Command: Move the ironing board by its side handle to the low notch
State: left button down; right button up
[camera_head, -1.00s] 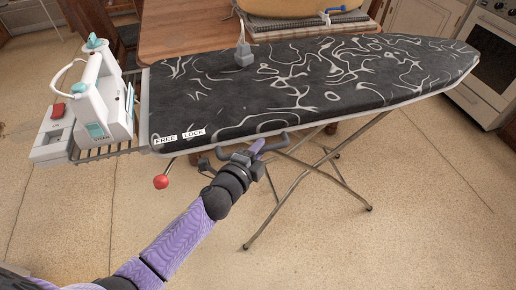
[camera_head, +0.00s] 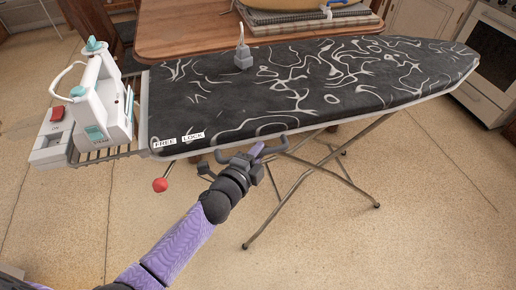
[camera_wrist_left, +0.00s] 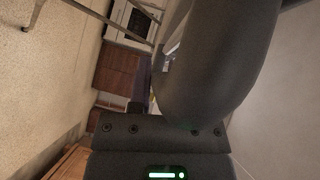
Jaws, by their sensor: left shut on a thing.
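The ironing board (camera_head: 330,87) has a black cover with white swirls and stands on crossed metal legs (camera_head: 290,195). Its grey side handle (camera_head: 221,156) sticks out from the near long edge. My left gripper (camera_head: 256,153) is shut on the side handle at about its middle. FREE and LOCK labels (camera_head: 179,140) sit on the near left corner, with a red-knobbed lever (camera_head: 160,185) below. I cannot make out the height notches. In the left wrist view, dark parts of my own gripper block much of the picture. My right gripper is not in view.
A white and teal iron (camera_head: 97,100) stands on the rack at the board's left end. A small grey weight-like object (camera_head: 243,60) rests on the cover. A wooden table (camera_head: 185,35) stands close behind, an oven (camera_head: 495,75) at right. The near floor is clear.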

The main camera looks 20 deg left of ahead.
pick_arm(q)
jog(key=f+b, duration=0.1)
jog(key=f, duration=0.3)
jog(key=shift+s+f+b, duration=0.1)
jog(key=shift+s+b, duration=0.1)
jog(key=shift+b, duration=0.1)
jog(key=c, duration=0.6)
grip_release()
jog(key=shift+w, duration=0.1)
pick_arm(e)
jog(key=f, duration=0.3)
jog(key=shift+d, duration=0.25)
pick_arm(q)
jog(key=p+v, duration=0.2)
jog(key=v, duration=0.8)
jog(key=shift+p, duration=0.4)
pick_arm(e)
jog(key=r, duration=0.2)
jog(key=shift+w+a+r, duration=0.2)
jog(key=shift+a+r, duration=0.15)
